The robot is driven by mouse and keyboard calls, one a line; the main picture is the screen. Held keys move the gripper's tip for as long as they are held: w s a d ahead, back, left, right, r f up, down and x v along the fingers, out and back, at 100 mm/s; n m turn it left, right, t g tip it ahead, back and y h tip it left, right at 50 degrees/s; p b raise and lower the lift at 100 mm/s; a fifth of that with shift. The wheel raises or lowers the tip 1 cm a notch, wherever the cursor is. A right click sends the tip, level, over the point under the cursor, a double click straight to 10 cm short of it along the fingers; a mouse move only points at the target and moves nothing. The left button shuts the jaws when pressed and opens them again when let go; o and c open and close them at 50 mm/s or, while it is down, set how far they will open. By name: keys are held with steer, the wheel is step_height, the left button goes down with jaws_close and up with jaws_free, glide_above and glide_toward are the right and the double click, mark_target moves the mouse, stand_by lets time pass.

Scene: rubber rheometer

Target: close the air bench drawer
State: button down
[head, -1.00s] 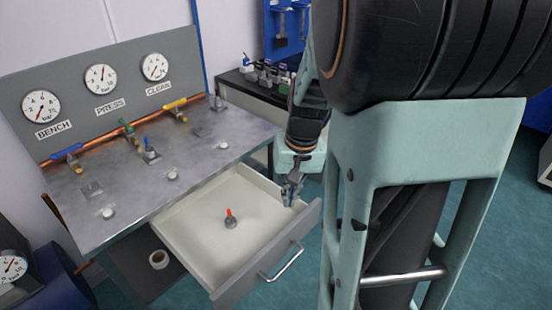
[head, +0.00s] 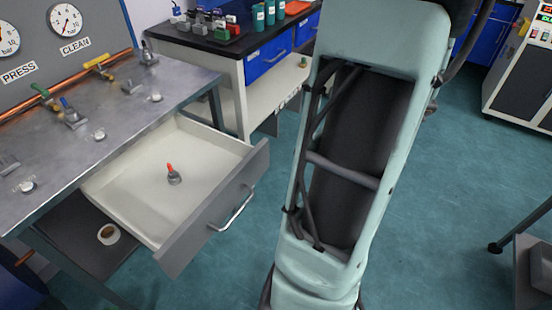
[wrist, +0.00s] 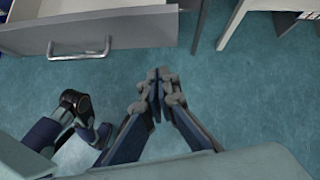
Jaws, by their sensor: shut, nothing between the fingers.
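The air bench drawer (head: 188,245) is pulled out from under the metal bench top (head: 112,124). A small grey piece with a red tip (head: 173,176) stands inside it. The drawer's bar handle (head: 234,210) is on its front; the front (wrist: 152,27) and handle (wrist: 80,50) also show at the top left of the wrist view. My gripper (wrist: 157,80) is shut and empty, over the floor, apart from the drawer and to the right of the handle in the wrist view. The gripper is not visible in the head view, where only my arm shows.
A black-topped bench (head: 225,38) with bottles and small parts stands behind the drawer. The teal floor (head: 430,200) is open to the right. A control cabinet (head: 522,75) stands at the far right.

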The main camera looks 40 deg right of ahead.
steer(key=s+d+m+t, duration=0.1)
steer(key=d+m, duration=0.1)
steer(key=m, duration=0.1)
steer(key=b, duration=0.4)
glide_toward(268, 156)
steer(key=x, duration=0.6)
steer(key=shift+f+h, duration=0.4)
steer(key=shift+w+a, duration=0.15)
steer(key=shift+w, duration=0.2)
steer(key=w+a+p, duration=0.2)
steer(key=w+a, duration=0.3)
steer(key=w, duration=0.8)
steer(key=w+a+p, duration=0.2)
steer(key=w+a, duration=0.3)
steer(key=w, duration=0.8)
steer(key=shift+w+r, duration=0.15)
steer(key=shift+w, duration=0.2)
steer(key=shift+w+r, duration=0.1)
